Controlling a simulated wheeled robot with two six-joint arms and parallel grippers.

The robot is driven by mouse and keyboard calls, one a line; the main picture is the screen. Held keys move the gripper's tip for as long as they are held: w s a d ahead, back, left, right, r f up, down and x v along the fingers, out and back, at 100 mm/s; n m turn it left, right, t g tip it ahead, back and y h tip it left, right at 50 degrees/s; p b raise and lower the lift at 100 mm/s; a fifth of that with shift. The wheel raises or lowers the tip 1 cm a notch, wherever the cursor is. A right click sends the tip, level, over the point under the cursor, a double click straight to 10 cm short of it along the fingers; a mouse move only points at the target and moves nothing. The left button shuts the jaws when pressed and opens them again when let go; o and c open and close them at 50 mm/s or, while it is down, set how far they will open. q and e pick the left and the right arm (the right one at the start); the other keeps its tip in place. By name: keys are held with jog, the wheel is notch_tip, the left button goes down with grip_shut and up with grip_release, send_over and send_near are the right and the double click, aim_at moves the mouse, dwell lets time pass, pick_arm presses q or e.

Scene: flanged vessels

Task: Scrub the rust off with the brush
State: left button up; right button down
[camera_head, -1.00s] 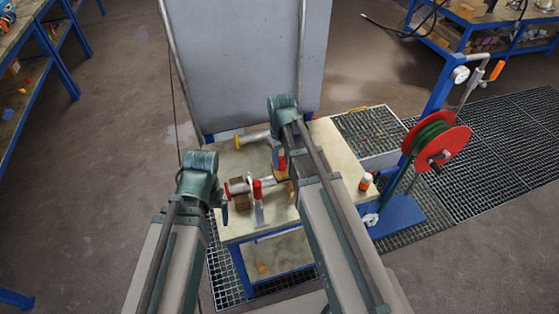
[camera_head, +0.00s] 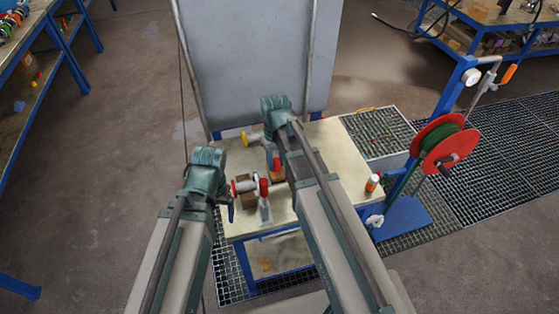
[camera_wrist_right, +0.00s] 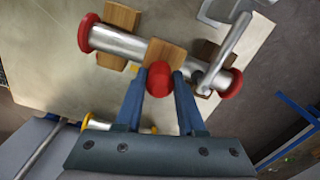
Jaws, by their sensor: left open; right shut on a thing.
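No rust can be made out. My right gripper (camera_wrist_right: 160,76) is shut on the red handle of a brush with a wooden head (camera_wrist_right: 166,54). The brush head overlaps the middle of the pipe in the wrist view; I cannot tell whether its bristles touch. My left gripper (camera_head: 231,208) is open, low by the table's left edge, beside the pipe's left end, and mostly hidden by its wrist.
A yellow-capped pipe (camera_head: 251,138) lies farther back on the table (camera_head: 335,160). A red hose reel (camera_head: 443,146) stands right, a grey panel (camera_head: 250,65) behind.

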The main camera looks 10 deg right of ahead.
jog(key=shift+s+a, duration=0.15)
jog(key=shift+a, duration=0.75)
jog(key=shift+d, duration=0.1)
jog(key=shift+d, duration=0.85)
jog(key=shift+d, duration=0.1)
jog(key=shift+d+f, duration=0.1)
jog(key=shift+d, duration=0.85)
